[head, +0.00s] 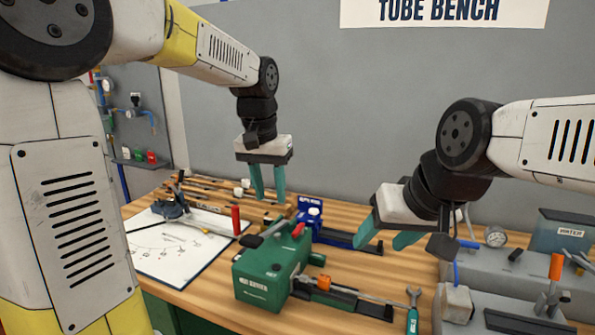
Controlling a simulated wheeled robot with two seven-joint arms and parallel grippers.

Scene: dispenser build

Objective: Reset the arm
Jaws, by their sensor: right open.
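My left gripper (270,198) hangs down in the middle of the head view, above the back part of the wooden bench. Its two green fingers stand apart with a narrow gap and nothing between them. My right gripper (382,243) is at right of centre, tilted down and to the left. Its green fingers are spread wide and empty, in front of a blue device (312,210) with a dark rail. Both grippers appear above the bench and hold nothing.
A green dispenser box (265,275) with an orange-and-black rail sits at front centre. A drawing sheet (165,250) lies at left. A wrench (413,310), a gauge (495,236) and grey trays with a grey-blue box (565,232) occupy the right.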

